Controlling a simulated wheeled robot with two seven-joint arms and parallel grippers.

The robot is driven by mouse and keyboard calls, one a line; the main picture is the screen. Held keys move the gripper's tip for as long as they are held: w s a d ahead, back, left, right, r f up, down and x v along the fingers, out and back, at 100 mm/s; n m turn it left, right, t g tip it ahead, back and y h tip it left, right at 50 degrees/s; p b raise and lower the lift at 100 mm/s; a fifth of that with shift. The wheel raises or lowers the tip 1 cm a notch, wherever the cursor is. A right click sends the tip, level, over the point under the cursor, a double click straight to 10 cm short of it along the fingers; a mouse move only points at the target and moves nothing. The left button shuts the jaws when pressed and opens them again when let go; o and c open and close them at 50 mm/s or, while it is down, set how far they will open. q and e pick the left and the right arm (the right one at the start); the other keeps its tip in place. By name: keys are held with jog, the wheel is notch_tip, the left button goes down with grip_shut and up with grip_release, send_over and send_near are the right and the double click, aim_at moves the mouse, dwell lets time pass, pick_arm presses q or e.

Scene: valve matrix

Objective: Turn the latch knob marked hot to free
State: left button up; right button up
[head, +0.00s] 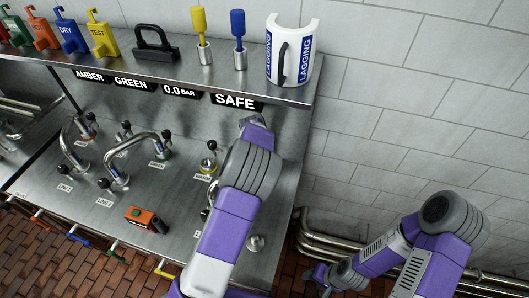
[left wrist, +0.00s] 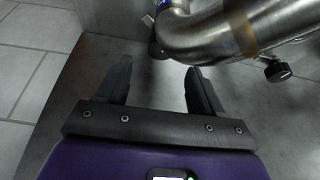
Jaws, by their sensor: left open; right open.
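No knob label reading hot can be made out in either view. A black knob (left wrist: 277,70) shows on that pipework at right. My right gripper (head: 322,275) is open, low beside the wall pipes.
A shelf (head: 155,78) above the panel holds coloured tags, a black padlock-like piece (head: 155,44), yellow and blue handled tools and a white lagging sleeve (head: 306,45). An orange box (head: 147,219) lies on the panel. Curved pipes (head: 136,144) rise from it. Wall pipes (head: 330,248) run at right.

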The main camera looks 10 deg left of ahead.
pick_arm(q)
jog(key=shift+x, duration=3.1)
jog(key=shift+c, duration=0.3)
jog(key=c, duration=1)
jog(key=shift+n+y+p, duration=0.5)
jog(key=shift+n+p, duration=0.55)
jog(key=shift+n, duration=0.25)
jog(key=shift+n+g+y+p, duration=0.3)
jog(key=shift+n+p, duration=0.05)
jog(key=shift+n, duration=0.55)
jog(key=o, duration=1.1)
jog(key=shift+c, duration=0.2)
